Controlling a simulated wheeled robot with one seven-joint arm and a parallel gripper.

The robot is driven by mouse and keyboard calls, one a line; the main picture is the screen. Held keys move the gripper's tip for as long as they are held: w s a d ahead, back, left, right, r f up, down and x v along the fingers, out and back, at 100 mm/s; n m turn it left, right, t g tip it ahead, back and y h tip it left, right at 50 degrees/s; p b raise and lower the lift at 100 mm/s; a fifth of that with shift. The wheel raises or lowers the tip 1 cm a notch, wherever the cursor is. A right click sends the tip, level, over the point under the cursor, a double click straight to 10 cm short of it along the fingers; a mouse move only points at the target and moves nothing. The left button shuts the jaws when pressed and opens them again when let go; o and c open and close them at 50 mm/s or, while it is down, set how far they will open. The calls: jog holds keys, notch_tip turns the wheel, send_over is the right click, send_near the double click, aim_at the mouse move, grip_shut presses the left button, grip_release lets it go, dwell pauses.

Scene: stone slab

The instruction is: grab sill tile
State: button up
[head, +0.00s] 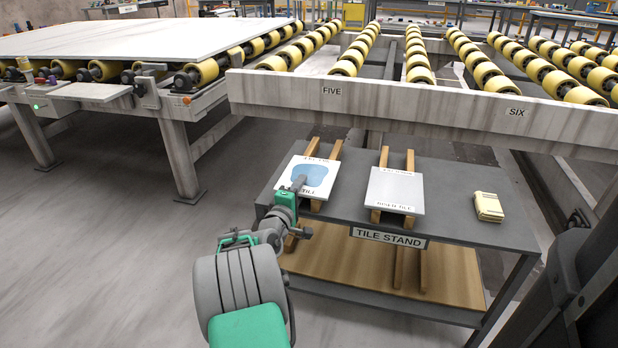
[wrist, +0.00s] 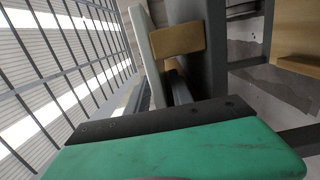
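The sill tile (head: 310,171), white with a blue patch and partly covered lettering, lies across two wooden battens on the left of the tile stand (head: 456,201). My gripper (head: 298,183) is at its near left part, one finger showing over its top face. In the wrist view the tile's pale edge (wrist: 147,50) runs down towards my gripper (wrist: 165,92), beside a batten end (wrist: 177,39). The dark fingers look apart around the tile's edge, with a gap beside it. Contact is not clear, and the lower finger is hidden in the head view.
A second white tile, lettered as the riser tile (head: 396,188), lies on battens to the right. A roller conveyor's grey beam (head: 420,110) passes close behind and above the stand. Open floor (head: 120,260) lies left.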

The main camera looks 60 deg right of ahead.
grip_shut()
dwell(1.0)
jog(key=shift+r, duration=0.1)
